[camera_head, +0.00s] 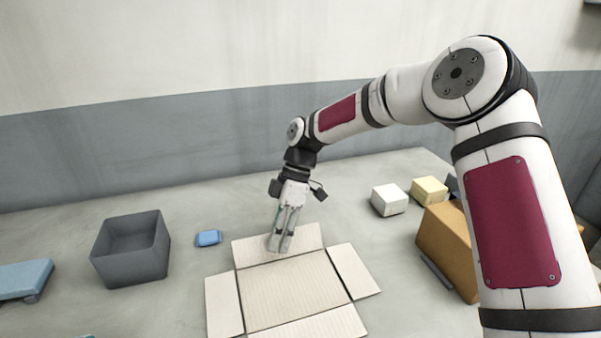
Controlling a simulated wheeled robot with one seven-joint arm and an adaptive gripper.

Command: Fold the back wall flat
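An unfolded cardboard box (295,293) lies on the table with its walls spread outward around the base. Its back wall (302,240) appears to lie flat or nearly flat, extending away from the base. The left wall (223,303), right wall (354,269) and front wall (325,325) also look folded outward.
A grey open bin (133,265) and a blue block (208,238) stand left of the cardboard. A blue item (22,279) is at the far left. A white box (389,200), a yellow box (429,190) and a brown box (447,245) stand to the right.

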